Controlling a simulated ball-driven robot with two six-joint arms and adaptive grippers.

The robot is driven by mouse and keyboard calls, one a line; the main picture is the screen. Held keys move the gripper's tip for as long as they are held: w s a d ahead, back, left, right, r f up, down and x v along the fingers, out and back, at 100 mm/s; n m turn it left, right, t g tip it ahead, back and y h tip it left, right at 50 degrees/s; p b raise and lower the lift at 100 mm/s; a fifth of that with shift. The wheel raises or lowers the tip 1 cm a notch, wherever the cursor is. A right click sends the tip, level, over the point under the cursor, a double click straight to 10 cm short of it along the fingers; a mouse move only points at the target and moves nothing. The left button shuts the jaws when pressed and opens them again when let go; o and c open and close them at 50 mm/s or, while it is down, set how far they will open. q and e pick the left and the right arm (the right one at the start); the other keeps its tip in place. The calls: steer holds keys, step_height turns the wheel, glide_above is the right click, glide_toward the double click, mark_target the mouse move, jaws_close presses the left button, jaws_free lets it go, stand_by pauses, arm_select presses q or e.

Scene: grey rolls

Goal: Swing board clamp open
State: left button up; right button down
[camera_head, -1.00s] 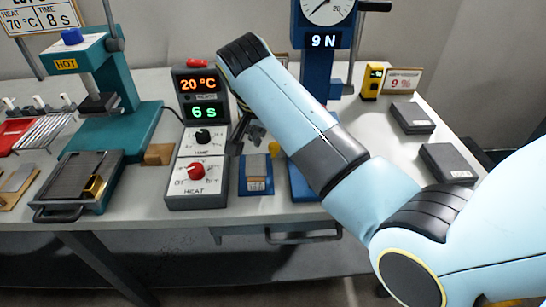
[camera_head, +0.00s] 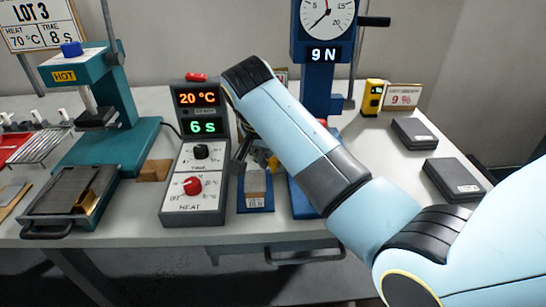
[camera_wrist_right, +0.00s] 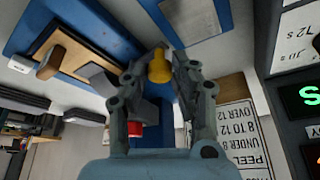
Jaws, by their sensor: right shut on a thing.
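A yellow knob (camera_wrist_right: 159,68), which I take to be the board clamp's handle, sits between the fingertips of my right gripper (camera_wrist_right: 160,62) in the right wrist view. The fingers are shut on it. In the head view my right gripper (camera_head: 243,150) is partly hidden behind my forearm, beside the blue gauge stand (camera_head: 322,85); a small yellow part (camera_head: 273,163) shows near it. In the wrist view a blue base (camera_wrist_right: 115,40) carries a wooden board (camera_wrist_right: 83,58) with a brown knob (camera_wrist_right: 50,62). The clamp's angle is unclear. My left gripper is out of view.
A heat and time control box (camera_head: 195,165) stands just left of my right gripper. A blue block (camera_head: 256,190) with a pale top lies at the table's front. A teal press (camera_head: 110,140) stands left. Dark blocks (camera_head: 453,178) and a yellow device (camera_head: 372,98) lie right.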

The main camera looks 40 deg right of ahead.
steer(key=shift+s+r+p, duration=0.1)
steer(key=shift+s+p, duration=0.1)
steer(key=shift+p, duration=0.4)
steer(key=s+n+p, duration=0.1)
steer(key=n+p, duration=0.1)
steer(key=p, duration=0.2)
steer(key=s+n+t+y+p, duration=0.1)
steer(key=n+p, duration=0.1)
steer(key=p, duration=0.2)
steer(key=shift+s+r+n, duration=0.1)
steer(key=shift+r+n, duration=0.1)
steer(key=shift+n, duration=0.2)
steer(key=s+n+y+p, duration=0.1)
steer(key=n+p, duration=0.1)
steer(key=p, duration=0.1)
steer(key=s+d+n+t+y+p, duration=0.1)
steer(key=n+p, duration=0.2)
steer(key=shift+s+f, duration=0.15)
steer(key=n+p, duration=0.1)
steer(key=d+n+y, duration=0.1)
steer(key=shift+s+f+n+p, duration=0.1)
steer(key=shift+s+n+p, duration=0.2)
steer(key=shift+s+p, duration=0.1)
steer(key=shift+s+d+f+n+y+p, duration=0.15)
steer(key=shift+d+n+y, duration=0.1)
steer(key=shift+n, duration=0.4)
steer(key=shift+s+d+r+n+y+p, duration=0.15)
steer(key=shift+n+y, duration=0.1)
steer(key=shift+n, duration=0.4)
steer(key=shift+f, duration=0.1)
